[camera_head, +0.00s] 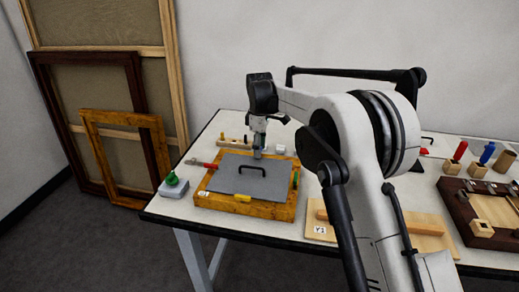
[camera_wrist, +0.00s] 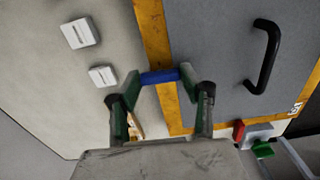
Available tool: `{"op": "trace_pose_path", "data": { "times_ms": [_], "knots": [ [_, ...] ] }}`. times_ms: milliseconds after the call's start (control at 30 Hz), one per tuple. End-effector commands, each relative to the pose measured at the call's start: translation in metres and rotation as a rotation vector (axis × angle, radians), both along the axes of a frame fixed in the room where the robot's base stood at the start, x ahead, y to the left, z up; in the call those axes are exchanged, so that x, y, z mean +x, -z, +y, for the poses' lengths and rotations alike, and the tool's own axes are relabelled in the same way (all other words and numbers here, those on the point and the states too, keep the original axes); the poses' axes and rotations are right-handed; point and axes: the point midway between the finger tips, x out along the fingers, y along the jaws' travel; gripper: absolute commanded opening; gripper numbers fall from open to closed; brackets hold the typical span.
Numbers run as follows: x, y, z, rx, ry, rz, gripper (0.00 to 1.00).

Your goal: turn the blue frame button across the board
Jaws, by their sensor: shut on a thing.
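The blue frame button (camera_wrist: 160,77) shows in the wrist view between my fingertips, lying over the rail of the gilt frame (camera_wrist: 154,30). Its right end is at about the inner edge of the rail, beside the grey board (camera_wrist: 215,60). My gripper (camera_wrist: 160,84) is shut on the button, with green pads at both its ends. In the head view my gripper (camera_head: 258,153) is low at the far side of the frame (camera_head: 275,211), and I cannot make out the blue button there. The board (camera_head: 230,181) lies inside the frame and carries a black handle (camera_head: 252,167).
Yellow (camera_head: 243,198), green (camera_head: 295,178) and red (camera_head: 204,165) buttons sit on the other rails. A grey block with a green knob (camera_head: 172,179) stands left of the frame. White blocks (camera_wrist: 80,33) lie beyond the blue-button rail. A dark wooden tray (camera_head: 477,224) is at right.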

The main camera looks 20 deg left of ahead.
Motion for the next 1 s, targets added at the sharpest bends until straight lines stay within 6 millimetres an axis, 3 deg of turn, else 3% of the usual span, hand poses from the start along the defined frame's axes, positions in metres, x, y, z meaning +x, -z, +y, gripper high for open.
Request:
{"op": "trace_pose_path", "data": {
  "times_ms": [667, 700, 800, 1000],
  "knots": [
    [0.0002, -0.0005, 0.0, 0.0, -0.056, -0.001, 0.13],
    [0.0002, -0.0005, 0.0, 0.0, -0.056, -0.001, 0.45],
    [0.0002, -0.0004, 0.0, 0.0, -0.056, -0.001, 0.58],
    [0.0001, -0.0002, 0.0, 0.0, -0.055, 0.0, 0.59]
  ]
}}
